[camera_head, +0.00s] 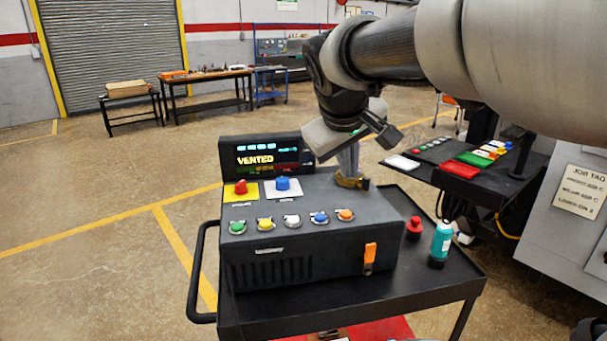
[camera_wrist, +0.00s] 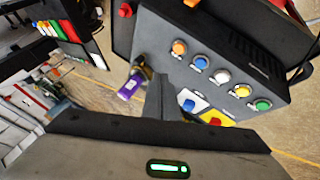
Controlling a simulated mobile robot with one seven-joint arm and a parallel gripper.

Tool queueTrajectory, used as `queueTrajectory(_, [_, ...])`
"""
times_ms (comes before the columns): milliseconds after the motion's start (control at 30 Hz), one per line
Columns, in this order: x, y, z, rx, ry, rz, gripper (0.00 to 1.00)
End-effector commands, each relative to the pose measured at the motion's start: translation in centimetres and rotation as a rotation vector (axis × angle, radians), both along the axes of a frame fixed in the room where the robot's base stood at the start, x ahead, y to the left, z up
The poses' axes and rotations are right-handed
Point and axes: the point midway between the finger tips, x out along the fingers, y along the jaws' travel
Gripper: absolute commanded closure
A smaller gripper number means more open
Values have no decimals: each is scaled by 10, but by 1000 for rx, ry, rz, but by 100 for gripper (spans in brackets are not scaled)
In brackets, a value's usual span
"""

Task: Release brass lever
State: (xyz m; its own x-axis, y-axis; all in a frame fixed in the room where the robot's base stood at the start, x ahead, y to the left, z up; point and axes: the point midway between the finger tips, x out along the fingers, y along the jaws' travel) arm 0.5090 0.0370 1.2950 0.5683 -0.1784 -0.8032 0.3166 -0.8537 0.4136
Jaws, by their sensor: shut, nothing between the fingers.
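The brass lever (camera_head: 352,182) is at the back right corner of the dark control box (camera_head: 300,262). In the wrist view its brass part (camera_wrist: 143,68) shows with a purple handle (camera_wrist: 130,87) that sticks out beside the box. In the head view my gripper hides most of the lever. My gripper (camera_head: 349,168) points down right at the lever, its fingers shut and empty. In the wrist view the shut fingers (camera_wrist: 157,82) lie just to the right of the purple handle; I cannot tell whether they touch it.
The box carries a screen (camera_head: 262,158) reading "VENTED", a red knob (camera_head: 240,187), a blue knob (camera_head: 283,183), several coloured buttons and an orange switch (camera_head: 369,255). A teal bottle (camera_head: 441,242) and red button (camera_head: 414,227) stand right of it on the black cart (camera_head: 455,283).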

Motion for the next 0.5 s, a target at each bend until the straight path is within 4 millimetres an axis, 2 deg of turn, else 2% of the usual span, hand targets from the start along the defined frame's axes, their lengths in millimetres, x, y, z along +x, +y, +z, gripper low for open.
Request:
queueTrajectory(167, [10,4,-1,-10,-4,15,100])
queueTrajectory(500, [11,4,-1,-11,-4,15,100])
